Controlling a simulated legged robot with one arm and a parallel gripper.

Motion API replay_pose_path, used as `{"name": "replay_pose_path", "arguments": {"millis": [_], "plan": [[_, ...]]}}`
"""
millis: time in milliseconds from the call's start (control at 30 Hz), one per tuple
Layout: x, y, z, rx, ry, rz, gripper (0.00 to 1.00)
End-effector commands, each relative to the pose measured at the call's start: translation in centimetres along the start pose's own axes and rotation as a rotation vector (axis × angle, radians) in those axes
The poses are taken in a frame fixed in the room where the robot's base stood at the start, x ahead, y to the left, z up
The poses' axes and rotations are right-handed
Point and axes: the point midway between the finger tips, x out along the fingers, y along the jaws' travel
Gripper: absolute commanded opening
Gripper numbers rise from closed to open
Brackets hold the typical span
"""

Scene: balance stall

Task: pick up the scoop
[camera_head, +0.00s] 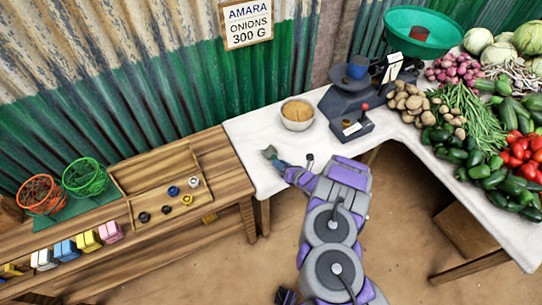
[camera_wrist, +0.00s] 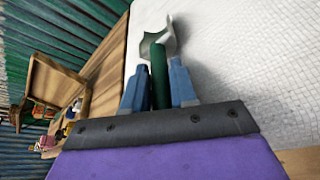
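The scoop has a pale metal head (camera_wrist: 158,40) and a dark green handle (camera_wrist: 160,82). In the wrist view the handle lies between the two blue fingers of my gripper (camera_wrist: 157,72), filling the gap, and the head sticks out beyond the fingertips. In the head view the scoop (camera_head: 269,152) shows as a small grey shape at the tip of my gripper (camera_head: 284,168), over the left end of the white-topped table (camera_head: 258,178). My gripper looks shut on the handle. I cannot tell whether the scoop touches the tabletop.
A bowl of brown goods (camera_head: 297,115) stands behind the scoop. A dark balance scale (camera_head: 350,105) stands right of it. Vegetables crowd the right side, with a green basin (camera_head: 423,32) behind. A wooden bench (camera_head: 220,167) adjoins at left, with a tray (camera_head: 150,171) and wire baskets (camera_head: 85,177).

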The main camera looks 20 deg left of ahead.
Motion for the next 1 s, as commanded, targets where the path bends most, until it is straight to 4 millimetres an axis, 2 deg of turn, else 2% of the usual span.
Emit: {"name": "replay_pose_path", "arguments": {"millis": [33,200,533,767,900,1000], "plan": [[0.0,0.0,0.0,0.000,-0.001,0.000,0.14],[0.1,0.1,0.1,-0.001,-0.001,0.000,0.00],[0.0,0.1,0.2,-0.001,-0.002,0.000,0.00],[-0.5,1.1,1.5,0.001,-0.004,0.001,0.00],[-1.2,2.2,3.0,0.002,-0.003,0.002,0.00],[-3.1,2.1,2.5,0.006,-0.002,-0.003,0.00]]}}
